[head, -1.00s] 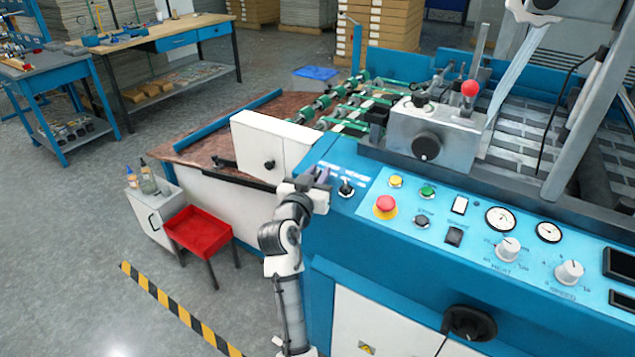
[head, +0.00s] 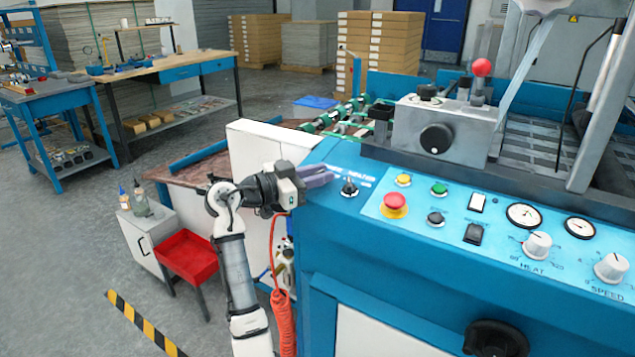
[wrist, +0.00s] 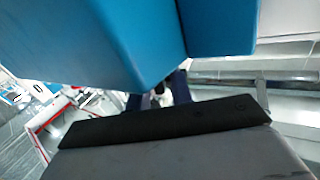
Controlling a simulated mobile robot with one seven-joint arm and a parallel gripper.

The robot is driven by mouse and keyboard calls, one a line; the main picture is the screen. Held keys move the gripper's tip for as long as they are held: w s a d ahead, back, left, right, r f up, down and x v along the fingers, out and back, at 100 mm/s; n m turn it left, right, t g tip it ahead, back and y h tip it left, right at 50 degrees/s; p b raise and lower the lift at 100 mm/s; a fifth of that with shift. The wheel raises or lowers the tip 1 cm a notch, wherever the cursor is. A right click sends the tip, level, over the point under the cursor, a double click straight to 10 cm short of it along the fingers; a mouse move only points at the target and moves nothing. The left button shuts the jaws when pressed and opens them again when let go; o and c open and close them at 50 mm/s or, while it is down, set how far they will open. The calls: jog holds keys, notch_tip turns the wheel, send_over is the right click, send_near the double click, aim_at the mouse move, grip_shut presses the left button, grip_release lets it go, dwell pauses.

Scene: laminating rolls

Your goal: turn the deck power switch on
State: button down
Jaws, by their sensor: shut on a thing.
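A small black selector knob (head: 349,187) sits on the blue panel's left end, beside small white lettering I cannot read; I cannot tell if it is the deck power switch. My gripper (head: 318,178) is at the panel's left corner, its purplish fingers pointing right and ending just left of the knob. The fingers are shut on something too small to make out. In the wrist view, dark blue fingers (wrist: 180,88) show partly behind a black bar, with a blue machine corner (wrist: 100,50) very close above them.
An orange coiled hose (head: 284,322) hangs beside my arm. A red tray (head: 187,258) stands left.

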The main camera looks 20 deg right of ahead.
dwell(0.3)
jog(key=c, duration=1.5)
grip_release()
jog(key=a, duration=0.4)
jog(key=s+a+b, duration=0.1)
jog(key=a, duration=0.4)
jog(key=s+a+b, duration=0.1)
jog(key=a, duration=0.3)
jog(key=shift+a, duration=0.3)
jog(key=shift+w, duration=0.1)
